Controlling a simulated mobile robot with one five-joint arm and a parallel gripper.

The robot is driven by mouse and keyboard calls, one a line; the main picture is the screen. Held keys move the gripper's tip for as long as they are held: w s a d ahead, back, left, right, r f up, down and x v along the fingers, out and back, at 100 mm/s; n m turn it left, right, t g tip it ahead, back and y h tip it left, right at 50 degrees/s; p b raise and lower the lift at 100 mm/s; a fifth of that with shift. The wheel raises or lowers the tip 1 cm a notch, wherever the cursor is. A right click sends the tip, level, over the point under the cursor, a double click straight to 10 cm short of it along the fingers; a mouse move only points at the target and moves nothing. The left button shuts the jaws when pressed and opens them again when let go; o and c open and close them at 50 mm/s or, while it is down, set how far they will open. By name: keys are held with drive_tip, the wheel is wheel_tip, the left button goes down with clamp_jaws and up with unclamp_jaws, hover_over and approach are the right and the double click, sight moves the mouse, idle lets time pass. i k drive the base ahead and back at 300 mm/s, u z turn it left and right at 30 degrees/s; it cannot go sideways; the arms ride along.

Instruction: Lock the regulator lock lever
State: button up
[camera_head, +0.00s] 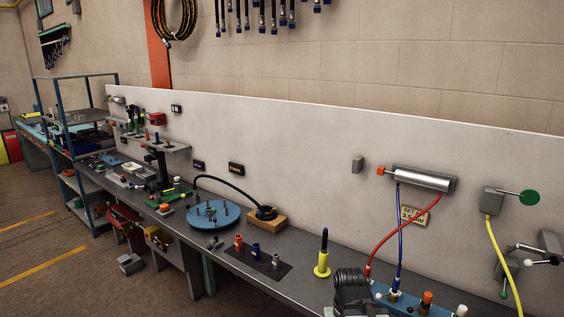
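I cannot tell for certain which part is the regulator lock lever. On the right of the white back panel, a grey box (493,201) carries a lever with a round green knob (529,197), pointing right. A yellow hose (495,250) runs down from this box. Lower right, another grey fitting (549,243) has short levers with a white knob (540,262) and dark ends. A small green knob (503,294) hangs below, near the yellow hose. Whether any lever is locked does not show.
A silver cylinder (424,179) on the panel has red and blue hoses running to a blue block (384,293). A dark ribbed object (352,291) and a yellow stand with a blue rod (322,263) are on the bench. A blue round plate (213,214) lies farther left.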

sight(553, 261)
drive_tip(key=z, duration=1.7)
